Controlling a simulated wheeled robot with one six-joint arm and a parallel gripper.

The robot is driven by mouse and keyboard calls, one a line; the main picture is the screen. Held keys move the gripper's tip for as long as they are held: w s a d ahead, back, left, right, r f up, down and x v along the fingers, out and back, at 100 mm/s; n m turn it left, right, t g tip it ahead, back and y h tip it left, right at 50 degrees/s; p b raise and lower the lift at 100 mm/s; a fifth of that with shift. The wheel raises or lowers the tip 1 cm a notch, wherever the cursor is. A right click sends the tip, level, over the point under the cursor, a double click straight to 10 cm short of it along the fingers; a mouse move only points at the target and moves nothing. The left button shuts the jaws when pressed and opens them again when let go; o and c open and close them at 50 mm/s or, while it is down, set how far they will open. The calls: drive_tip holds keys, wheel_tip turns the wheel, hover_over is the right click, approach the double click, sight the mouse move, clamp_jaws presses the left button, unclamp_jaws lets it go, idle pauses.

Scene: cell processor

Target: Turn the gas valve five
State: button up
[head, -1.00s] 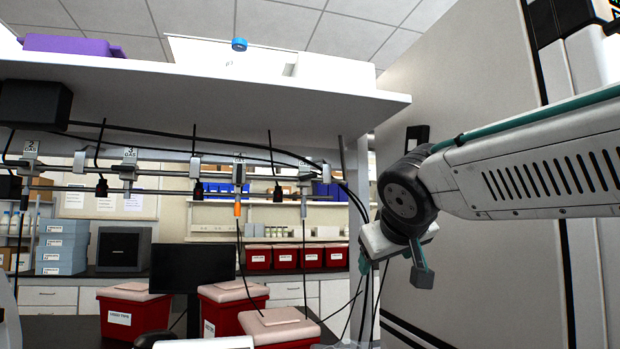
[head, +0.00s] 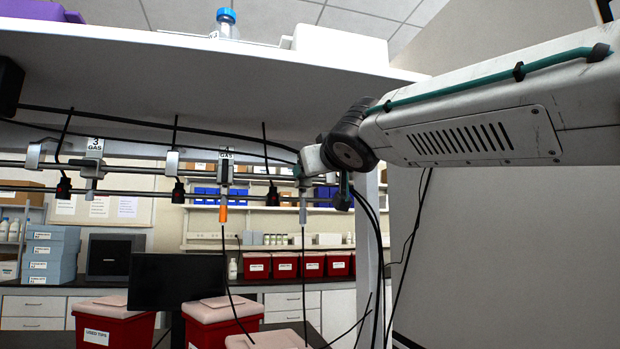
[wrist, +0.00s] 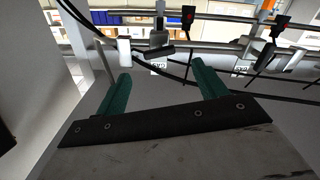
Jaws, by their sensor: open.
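Gas valve five sits at the right end of the gas pipes under the shelf. In the head view its grey lower outlet (head: 303,212) shows, and my wrist and gripper hide its upper part. In the wrist view the valve, with a dark handle (wrist: 155,52), lies ahead and in line with the gap between my fingers, with a small upside-down label close by. My gripper (wrist: 161,70) is open and empty, its two teal fingers pointing at the valve. In the head view my gripper (head: 325,182) is beside the valve; contact cannot be told.
Another valve with an orange outlet (head: 223,213) is to the left, and valve three (head: 93,165) farther left. Black cables hang around the pipes. The white shelf (head: 200,75) is above, and a grey upright panel (head: 480,240) is on the right. Red bins (head: 110,328) stand below.

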drive_tip(key=x, duration=0.7)
drive_tip(key=shift+w, duration=0.25)
drive_tip(key=c, duration=1)
